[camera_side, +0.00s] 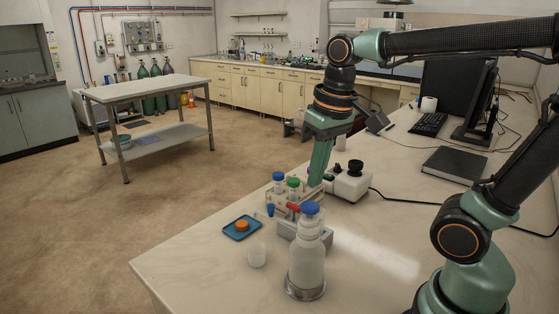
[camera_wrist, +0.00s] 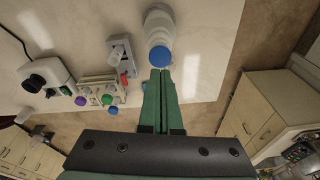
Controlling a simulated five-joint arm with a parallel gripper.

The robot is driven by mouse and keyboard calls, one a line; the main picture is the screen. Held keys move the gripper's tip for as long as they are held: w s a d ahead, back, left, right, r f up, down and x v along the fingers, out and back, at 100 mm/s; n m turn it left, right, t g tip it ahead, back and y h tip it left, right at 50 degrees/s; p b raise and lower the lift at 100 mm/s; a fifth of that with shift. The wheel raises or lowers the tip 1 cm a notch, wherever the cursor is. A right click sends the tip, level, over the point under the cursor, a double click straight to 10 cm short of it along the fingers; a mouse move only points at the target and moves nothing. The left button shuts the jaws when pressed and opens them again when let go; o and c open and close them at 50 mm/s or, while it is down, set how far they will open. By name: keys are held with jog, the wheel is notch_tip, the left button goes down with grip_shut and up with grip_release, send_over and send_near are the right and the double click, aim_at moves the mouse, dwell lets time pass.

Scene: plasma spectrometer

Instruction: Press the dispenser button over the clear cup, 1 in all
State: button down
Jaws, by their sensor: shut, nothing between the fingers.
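The dispenser is a translucent white bottle (camera_side: 306,262) with a blue button on top (camera_side: 311,209), standing upright on a round metal base. The clear cup (camera_side: 257,255) stands on the bench to the left of the bottle, apart from it. I cannot make out the cup in the wrist view. My gripper (camera_side: 316,184) is shut and empty, pointing down, up and behind the bottle in the side view. In the wrist view my green fingers (camera_wrist: 160,74) end just below the blue button (camera_wrist: 160,57) in the picture, with no contact visible.
A tube rack (camera_side: 283,203) with coloured caps and a grey block (camera_side: 298,233) stand behind the bottle. A white device with a black knob (camera_side: 352,182) is behind them. A blue tray (camera_side: 233,236) holds an orange item. The front left of the bench is clear.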

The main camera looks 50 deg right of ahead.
jog(key=r+m+g, duration=0.2)
jog(key=g, duration=0.1)
jog(key=w+r+m+g, duration=0.1)
jog(key=m+g, duration=0.1)
jog(key=g, duration=0.1)
jog(key=r+m+g, duration=0.1)
jog(key=r+g, duration=0.1)
jog(key=g, duration=0.1)
jog(key=shift+w+d+r+m, duration=0.1)
jog(key=shift+w+r+m, duration=0.2)
jog(key=shift+w+m, duration=0.1)
jog(key=shift+f, duration=0.1)
send_near(315, 206)
jog(key=shift+s+r+x, duration=0.1)
jog(key=shift+s+x, duration=0.05)
jog(key=shift+x, duration=0.75)
jog(key=shift+s+r+x, duration=0.15)
jog(key=shift+s+x, duration=0.05)
jog(key=shift+x, duration=0.75)
jog(key=shift+s+r+x, duration=0.1)
jog(key=shift+s+x, duration=0.05)
jog(key=shift+x, duration=0.75)
jog(key=shift+f, duration=0.1)
jog(key=shift+f, duration=0.35)
jog(key=shift+f, duration=0.75)
dwell(0.8)
jog(key=shift+r, duration=1.2)
